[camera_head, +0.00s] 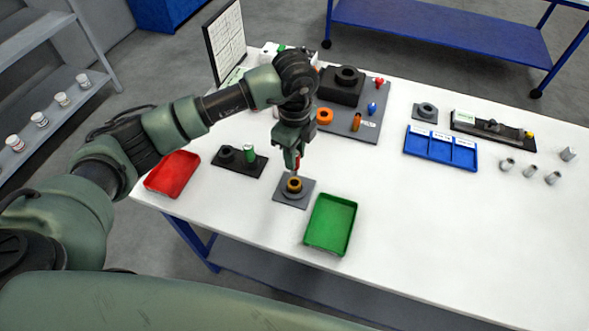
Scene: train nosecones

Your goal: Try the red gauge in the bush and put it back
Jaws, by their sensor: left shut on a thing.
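My left gripper (293,164) is shut on the red gauge, pointing down over the small grey plate. Only a little of the red gauge (298,162) shows between the fingers. The bronze-coloured bush (294,185) sits in a dark round seat on the grey plate (283,197), directly below the gripper. I cannot tell whether the gauge's lower end is inside the bush or just above it. My right gripper is not in view.
A green tray (308,237) lies right of the plate, and a red tray (150,184) lies left. A black stand (236,169) holds a green gauge (249,154). Behind is a grey board (341,124) with coloured pieces. A blue divided tray (441,158) lies right; the front-right table is clear.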

